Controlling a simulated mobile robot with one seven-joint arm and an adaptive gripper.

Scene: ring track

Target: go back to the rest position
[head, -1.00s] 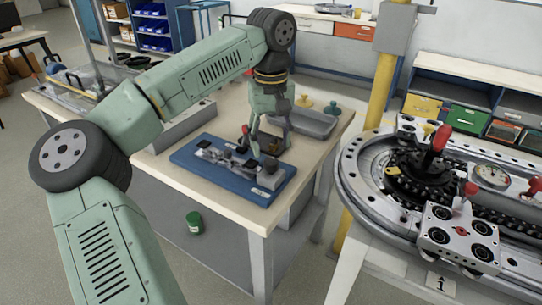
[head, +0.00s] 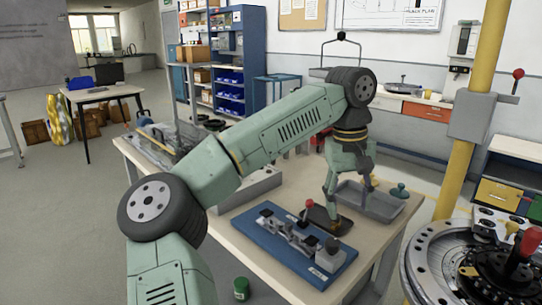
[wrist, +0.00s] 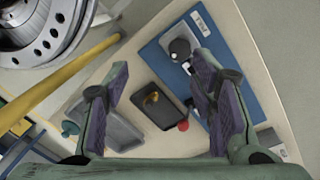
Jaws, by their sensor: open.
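My gripper (head: 348,190) hangs at the end of my bent arm above the workbench, pointing down. In the wrist view my gripper (wrist: 162,95) has its two fingers wide apart with nothing between the pads. A small black tray (head: 322,216) lies on the bench below it; the black tray (wrist: 150,75) also shows between the fingers in the wrist view, with a small brass-coloured piece (wrist: 152,98) in it. The gripper looks clear of the tray, but the exact height is hard to tell.
A blue board (head: 262,240) with metal fixtures and a red-knobbed lever (head: 308,205) lies beside the black tray. A grey bin (head: 382,208) stands behind. The ring track (head: 425,270) and a yellow post (head: 462,150) are at right. Open floor (head: 70,220) lies left.

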